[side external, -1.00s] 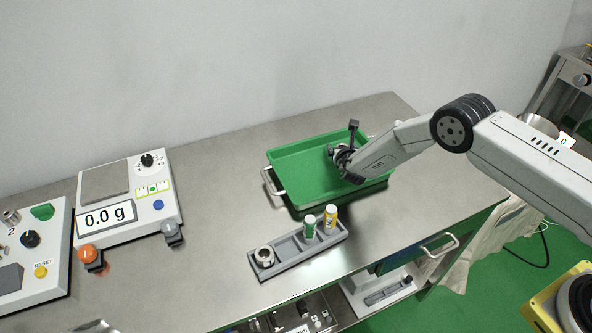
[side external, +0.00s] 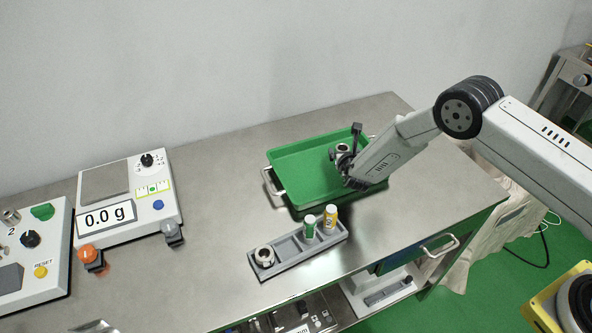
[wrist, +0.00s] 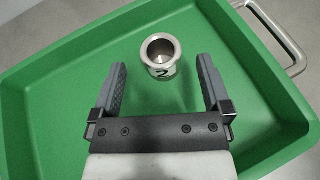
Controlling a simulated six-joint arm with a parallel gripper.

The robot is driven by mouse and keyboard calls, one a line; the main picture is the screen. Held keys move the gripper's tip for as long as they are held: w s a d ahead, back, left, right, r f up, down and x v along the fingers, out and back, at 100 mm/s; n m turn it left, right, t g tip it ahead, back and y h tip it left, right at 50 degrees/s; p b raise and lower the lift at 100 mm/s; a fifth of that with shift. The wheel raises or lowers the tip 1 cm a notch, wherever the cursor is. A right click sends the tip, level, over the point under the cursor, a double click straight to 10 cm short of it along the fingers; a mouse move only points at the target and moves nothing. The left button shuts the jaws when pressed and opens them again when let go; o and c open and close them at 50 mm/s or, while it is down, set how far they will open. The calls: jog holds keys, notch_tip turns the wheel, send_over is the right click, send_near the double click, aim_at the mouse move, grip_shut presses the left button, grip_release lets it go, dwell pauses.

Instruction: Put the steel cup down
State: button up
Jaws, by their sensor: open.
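The steel cup (wrist: 160,57), marked "2", stands upright on the floor of the green tray (wrist: 55,103). In the side view the cup (side external: 343,148) shows just past my gripper, inside the tray (side external: 298,172). My gripper (wrist: 160,82) is open and empty. In the wrist view its two fingers are apart, and the cup stands just beyond the fingertips, between their lines and not touched. In the side view my gripper (side external: 341,165) is low over the tray, and the arm hides the tray's right part.
A grey rack (side external: 297,249) in front of the tray holds a metal ring-like cup (side external: 264,256), a green-labelled bottle (side external: 309,226) and a yellow bottle (side external: 330,219). A scale (side external: 131,199) reading 0.0 g stands left. The steel table between scale and tray is clear.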

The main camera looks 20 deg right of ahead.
jog(key=shift+v, duration=3.9)
jog(key=s+d+r+m+g+h, duration=0.3)
jog(key=s+d+r+m+g, duration=0.5)
jog(key=s+d+m, duration=0.4)
jog(key=s+a+r+m+g+y, duration=0.1)
jog(key=s+a+r+m+y, duration=0.1)
jog(key=s+r+m+y, duration=0.2)
jog(key=s+a+r+m+y, duration=0.2)
jog(key=s+r+m+y, duration=0.2)
jog(key=s+m, duration=0.7)
jog(key=m, duration=0.4)
jog(key=shift+s+r+m+g, duration=0.25)
jog(key=shift+s+m+g, duration=0.05)
jog(key=shift+g, duration=0.1)
